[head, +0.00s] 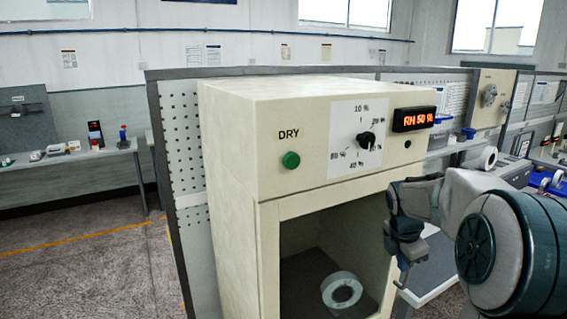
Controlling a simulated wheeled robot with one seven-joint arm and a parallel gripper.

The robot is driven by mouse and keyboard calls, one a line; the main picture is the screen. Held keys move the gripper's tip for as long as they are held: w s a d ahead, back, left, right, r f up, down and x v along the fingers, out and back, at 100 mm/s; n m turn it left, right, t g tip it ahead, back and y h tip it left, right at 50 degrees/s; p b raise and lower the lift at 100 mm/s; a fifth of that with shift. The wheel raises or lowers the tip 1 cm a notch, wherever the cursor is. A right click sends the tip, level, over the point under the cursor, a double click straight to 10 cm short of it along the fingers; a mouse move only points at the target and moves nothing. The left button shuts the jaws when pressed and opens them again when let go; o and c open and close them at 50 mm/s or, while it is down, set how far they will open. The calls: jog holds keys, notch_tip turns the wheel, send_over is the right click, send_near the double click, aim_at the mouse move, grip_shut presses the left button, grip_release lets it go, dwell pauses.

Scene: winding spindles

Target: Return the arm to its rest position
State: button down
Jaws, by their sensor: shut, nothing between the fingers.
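My gripper (403,276) hangs at the end of my folded arm, in front of the right side of the cream drying cabinet (232,150). It points down, is shut and has nothing in it. It is apart from the spool (342,290), a pale ring with a dark centre that lies on the floor of the cabinet's open chamber. The cabinet front bears a green button (291,160) under the word DRY, a black dial (366,141) and a red display (413,119) reading about RH 50 %.
A grey pegboard panel (180,130) stands behind the cabinet. A bench (70,165) with small items is at the far left. More benches and equipment, with a white roll (488,158), are at the right. The floor (90,250) at left is clear.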

jog(key=s+a+m+y+b, duration=0.1)
jog(key=s+a+m, duration=0.6)
jog(key=s+m, duration=0.3)
jog(key=s+a+m+t+y+b, duration=0.1)
jog(key=s+a+m, duration=0.6)
jog(key=s, duration=0.8)
jog(key=f+m, duration=0.1)
jog(key=m, duration=0.2)
jog(key=shift+a+m+t, duration=0.3)
